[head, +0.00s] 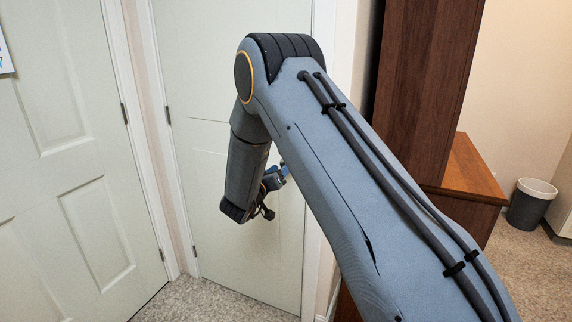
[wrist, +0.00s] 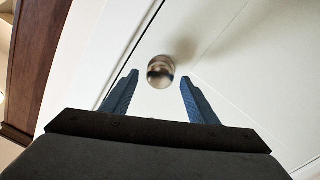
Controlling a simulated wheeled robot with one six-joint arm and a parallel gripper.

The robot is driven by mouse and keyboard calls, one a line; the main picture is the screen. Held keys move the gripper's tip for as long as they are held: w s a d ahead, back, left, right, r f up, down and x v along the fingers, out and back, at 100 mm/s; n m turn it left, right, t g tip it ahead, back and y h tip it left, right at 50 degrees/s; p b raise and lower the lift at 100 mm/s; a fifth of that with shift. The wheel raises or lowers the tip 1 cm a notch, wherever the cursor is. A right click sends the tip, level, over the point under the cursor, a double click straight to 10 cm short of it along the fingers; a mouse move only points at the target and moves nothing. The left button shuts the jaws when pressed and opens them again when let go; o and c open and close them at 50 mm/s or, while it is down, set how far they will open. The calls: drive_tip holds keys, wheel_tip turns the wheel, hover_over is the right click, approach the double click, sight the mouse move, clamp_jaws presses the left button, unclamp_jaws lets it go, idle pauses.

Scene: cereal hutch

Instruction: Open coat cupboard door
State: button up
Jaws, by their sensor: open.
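A pale panelled door (head: 205,120) with hinges on its left side stands straight ahead, behind my arm in the head view. I cannot tell from a label whether it is the coat cupboard door. It looks closed in its white frame. In the wrist view a round metal knob (wrist: 160,71) sits on the door (wrist: 235,60), near its edge. My gripper (wrist: 158,88) is open, with one blue finger on each side of the knob and the knob a little beyond the tips. In the head view my gripper (head: 275,178) is partly hidden by my arm, and the knob is hidden.
Another pale panelled door (head: 60,170) stands at the left, at an angle to the first. A dark wooden hutch (head: 425,90) with a lower brown top (head: 468,165) stands at the right. A grey bin (head: 530,205) is beyond it. Carpet shows at the bottom left.

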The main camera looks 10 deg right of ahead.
drive_tip(key=shift+x, duration=1.95)
drive_tip(key=shift+s, duration=0.1)
clamp_jaws()
